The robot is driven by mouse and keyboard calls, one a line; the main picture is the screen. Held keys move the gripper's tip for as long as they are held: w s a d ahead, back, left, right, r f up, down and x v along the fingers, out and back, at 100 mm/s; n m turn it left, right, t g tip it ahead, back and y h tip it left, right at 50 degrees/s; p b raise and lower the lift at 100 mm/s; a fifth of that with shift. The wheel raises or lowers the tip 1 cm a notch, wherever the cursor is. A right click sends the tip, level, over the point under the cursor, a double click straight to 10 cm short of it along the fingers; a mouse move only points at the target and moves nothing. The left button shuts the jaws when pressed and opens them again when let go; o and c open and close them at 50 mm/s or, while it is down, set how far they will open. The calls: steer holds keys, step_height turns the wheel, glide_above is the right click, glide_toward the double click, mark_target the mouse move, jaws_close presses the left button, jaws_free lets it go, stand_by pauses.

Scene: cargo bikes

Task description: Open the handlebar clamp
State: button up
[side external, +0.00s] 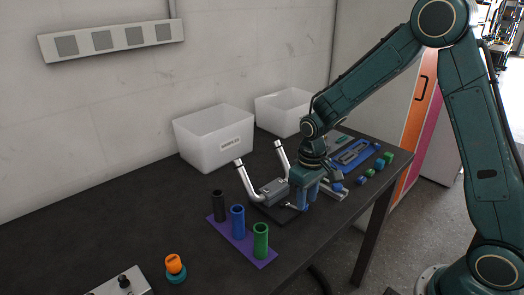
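The grey handlebar clamp (273,188) sits on a dark base plate on the table, with two bent silver bars ending in upright grips (239,164) beside it. The fingers and my wrist hide the clamp's right end. I cannot tell whether the fingers touch it, or whether the clamp is open.
A purple rack (218,233) with black, blue and green tubes stands close in front. Two white bins (214,140) stand behind. A blue tray (356,152) and several small blue and green blocks lie at right. An orange-topped button (174,264) and control box (123,283) are front left; the left table is clear.

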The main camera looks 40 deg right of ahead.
mark_target(307, 205)
steer(key=shift+r, duration=0.8)
steer(key=shift+r, duration=0.15)
steer(key=shift+r, duration=1.35)
steer(key=shift+s+r, duration=0.15)
steer(key=shift+r, duration=0.25)
steer(key=s+r+t, duration=0.2)
steer(key=s+r, duration=0.5)
steer(key=s, duration=0.3)
steer(key=s+a+r+t, duration=0.1)
steer(key=s+r+t, duration=0.2)
steer(key=s+r, duration=0.5)
steer(key=s, duration=0.3)
steer(key=shift+s+a+r+t, duration=0.15)
steer(key=shift+a+r+t, duration=0.05)
steer(key=shift+r+t, duration=0.1)
